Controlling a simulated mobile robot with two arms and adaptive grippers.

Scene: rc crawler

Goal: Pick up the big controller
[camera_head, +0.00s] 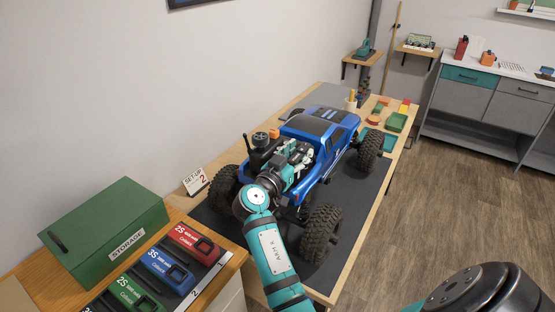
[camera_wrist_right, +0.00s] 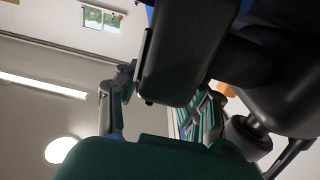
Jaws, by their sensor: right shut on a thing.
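The big controller (camera_head: 259,141) is black, with a short antenna and a round top part. In the head view it stands up behind my right gripper, at the wall side of the blue truck. My right gripper (camera_head: 291,160) reaches across the truck's front and is shut on the controller. Its fingers and the lower part of the controller are partly hidden by the wrist. In the right wrist view a large dark body, the controller (camera_wrist_right: 183,50), fills the space at the fingers (camera_wrist_right: 160,105). My left gripper is not in view.
The blue truck (camera_head: 325,133) with big black tires stands on a dark mat (camera_head: 350,215) close under my right arm. A green storage box (camera_head: 105,232) and red, blue and green battery packs (camera_head: 160,268) are at the left. A small sign (camera_head: 195,182) stands by the wall.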

